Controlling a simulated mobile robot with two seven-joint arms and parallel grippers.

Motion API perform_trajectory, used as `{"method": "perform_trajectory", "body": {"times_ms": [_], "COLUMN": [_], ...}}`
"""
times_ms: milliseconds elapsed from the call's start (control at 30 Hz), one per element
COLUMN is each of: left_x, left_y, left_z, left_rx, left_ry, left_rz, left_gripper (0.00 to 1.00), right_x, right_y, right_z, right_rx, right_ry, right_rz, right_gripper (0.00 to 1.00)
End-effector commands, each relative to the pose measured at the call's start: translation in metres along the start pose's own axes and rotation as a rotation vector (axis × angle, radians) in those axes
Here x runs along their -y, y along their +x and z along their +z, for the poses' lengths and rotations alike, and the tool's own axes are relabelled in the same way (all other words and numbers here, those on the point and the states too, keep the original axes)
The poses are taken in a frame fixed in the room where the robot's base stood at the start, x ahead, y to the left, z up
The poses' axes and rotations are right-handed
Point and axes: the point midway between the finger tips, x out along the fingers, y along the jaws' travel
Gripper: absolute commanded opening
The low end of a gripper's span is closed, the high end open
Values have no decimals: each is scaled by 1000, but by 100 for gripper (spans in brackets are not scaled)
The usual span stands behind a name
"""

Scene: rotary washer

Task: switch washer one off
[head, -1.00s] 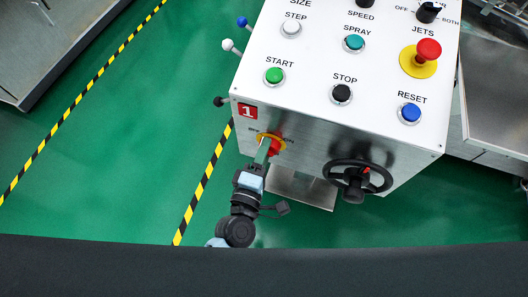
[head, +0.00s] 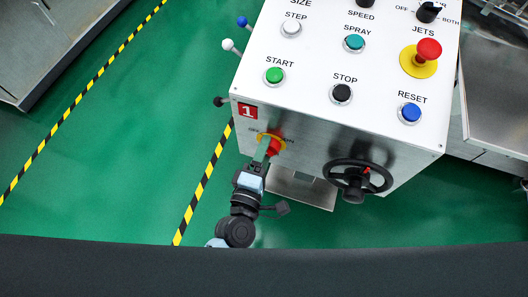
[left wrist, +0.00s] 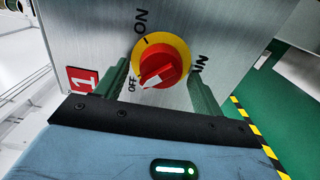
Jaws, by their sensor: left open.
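Washer one's rotary switch is a red knob (head: 275,147) on a yellow ring, on the front of the control box (head: 310,130) marked with a red "1". In the left wrist view the knob (left wrist: 160,66) fills the middle, and its white pointer mark is turned toward the "OFF" label. My left gripper (head: 265,150) is at the switch. In the left wrist view its two green fingers (left wrist: 157,75) stand open on either side of the knob, with visible gaps. In the head view the gripper partly covers the switch. My right gripper is not in view.
A black handwheel (head: 358,176) juts out right of the switch. The box top carries several buttons and a red emergency stop (head: 428,50). Small levers (head: 231,46) stick out at its left edge. Green floor with yellow-black tape (head: 205,180) lies open to the left.

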Motion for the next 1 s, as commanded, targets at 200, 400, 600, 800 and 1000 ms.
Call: {"method": "perform_trajectory", "body": {"times_ms": [200, 400, 600, 800, 1000], "left_x": [1, 0, 0, 0, 0], "left_y": [-24, -56, -75, -78, -78], "left_z": [0, 0, 0, 0, 0], "left_rx": [1, 1, 1, 0, 0], "left_ry": [2, 0, 0, -1, 0], "left_rz": [-2, -3, -2, -1, -1], "left_gripper": [68, 68, 68, 68, 68], "right_x": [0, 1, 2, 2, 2], "right_y": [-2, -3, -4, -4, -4], "right_z": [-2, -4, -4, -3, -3], "right_rx": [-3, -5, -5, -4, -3], "right_ry": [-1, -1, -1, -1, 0], "right_rz": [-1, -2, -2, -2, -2], "right_gripper": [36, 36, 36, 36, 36]}}
